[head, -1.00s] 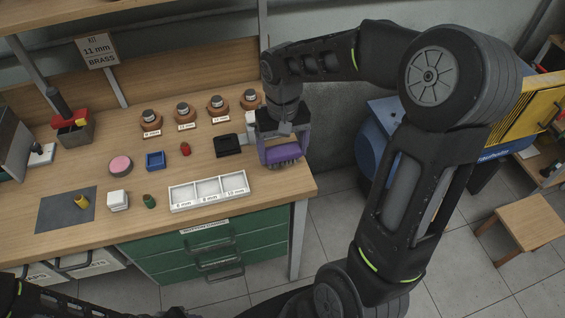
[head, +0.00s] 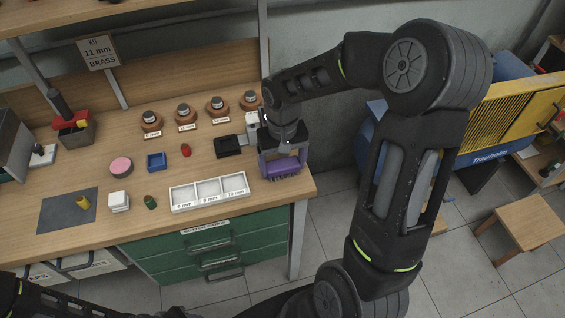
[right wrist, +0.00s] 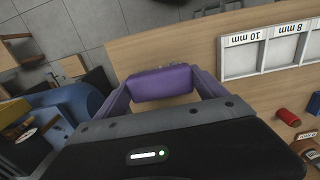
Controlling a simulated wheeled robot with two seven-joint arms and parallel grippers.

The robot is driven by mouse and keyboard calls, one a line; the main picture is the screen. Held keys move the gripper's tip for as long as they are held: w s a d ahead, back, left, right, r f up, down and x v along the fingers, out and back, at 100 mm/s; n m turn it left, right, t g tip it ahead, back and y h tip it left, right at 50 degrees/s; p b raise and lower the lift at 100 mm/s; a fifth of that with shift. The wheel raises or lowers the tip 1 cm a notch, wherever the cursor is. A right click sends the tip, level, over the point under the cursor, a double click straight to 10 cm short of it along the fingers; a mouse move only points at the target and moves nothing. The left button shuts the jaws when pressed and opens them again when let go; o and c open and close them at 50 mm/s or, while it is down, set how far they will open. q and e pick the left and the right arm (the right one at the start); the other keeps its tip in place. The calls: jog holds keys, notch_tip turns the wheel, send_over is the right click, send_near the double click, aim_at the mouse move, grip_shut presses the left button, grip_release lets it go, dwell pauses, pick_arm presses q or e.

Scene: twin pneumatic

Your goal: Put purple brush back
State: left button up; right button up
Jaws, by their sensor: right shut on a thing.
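The purple brush (head: 282,167) is in my right gripper (head: 280,160), near the right end of the workbench. Its dark bristles face down. In the right wrist view, the brush (right wrist: 160,84) lies across between the two purple fingers of the right gripper (right wrist: 163,88), which is shut on it. I cannot tell whether the bristles touch the bench top. A flat black item (head: 228,146) lies just left of the gripper. My left gripper is out of view.
A white three-part tray (head: 209,192) sits left of the brush at the bench's front. Small capped pieces, a blue box (head: 156,161), a pink disc (head: 121,167) and a grey mat (head: 60,212) lie further left. The wooden bench (head: 250,209) ends just right of the brush.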

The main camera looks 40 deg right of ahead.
aim_at(282, 164)
jog(key=shift+f, duration=0.15)
jog(key=o, duration=1.3)
jog(key=shift+c, duration=0.2)
notch_tip(282, 164, up, 12)
jog(key=b, duration=0.1)
jog(key=shift+r, duration=0.2)
